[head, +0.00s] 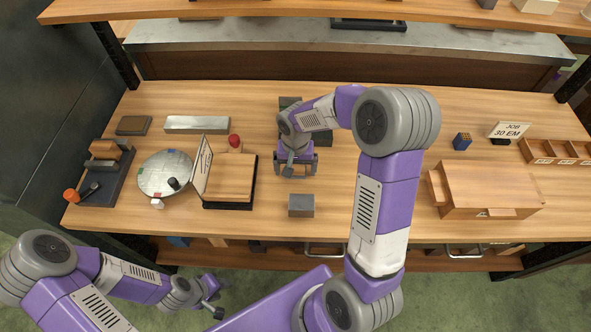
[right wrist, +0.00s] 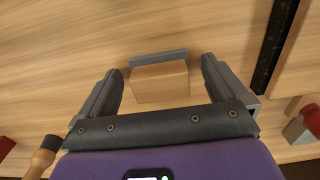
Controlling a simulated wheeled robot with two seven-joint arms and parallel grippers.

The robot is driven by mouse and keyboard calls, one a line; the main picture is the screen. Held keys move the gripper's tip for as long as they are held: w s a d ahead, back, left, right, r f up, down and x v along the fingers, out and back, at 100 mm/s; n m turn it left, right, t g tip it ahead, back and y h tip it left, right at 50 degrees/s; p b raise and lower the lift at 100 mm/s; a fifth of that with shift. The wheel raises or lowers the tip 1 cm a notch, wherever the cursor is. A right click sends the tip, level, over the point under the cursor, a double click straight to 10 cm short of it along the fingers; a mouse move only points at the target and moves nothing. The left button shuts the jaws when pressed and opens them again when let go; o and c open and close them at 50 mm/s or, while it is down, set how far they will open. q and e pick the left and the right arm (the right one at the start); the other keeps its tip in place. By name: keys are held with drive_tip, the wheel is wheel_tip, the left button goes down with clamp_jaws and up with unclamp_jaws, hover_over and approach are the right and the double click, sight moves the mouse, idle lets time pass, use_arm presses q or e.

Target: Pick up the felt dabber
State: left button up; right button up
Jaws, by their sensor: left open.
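A light wooden handle with a dark rounded end (right wrist: 42,155), which looks like the felt dabber, shows at the lower left of the right wrist view. I cannot make it out in the head view, where my right arm covers part of the bench. My right gripper (head: 296,170) is over the middle of the bench. Its fingers are apart and empty in the right wrist view (right wrist: 162,85), with the handle outside them. My left gripper (head: 215,301) is open, low at the left, in front of the bench and away from it.
A grey block (head: 301,205) stands in front of my right gripper. To its left are a wooden board with a black edge (head: 228,180), a red knob (head: 235,141) and a round metal plate (head: 165,173). A wooden box (head: 488,188) stands at the right.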

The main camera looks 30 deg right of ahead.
sight(296, 167)
drive_tip(key=c, duration=1.1)
wheel_tip(296, 167, up, 10)
drive_tip(key=p, duration=0.3)
drive_tip(key=shift+r+p, duration=0.1)
drive_tip(key=shift+p, duration=0.2)
drive_tip(key=o, duration=0.5)
drive_tip(key=c, duration=0.4)
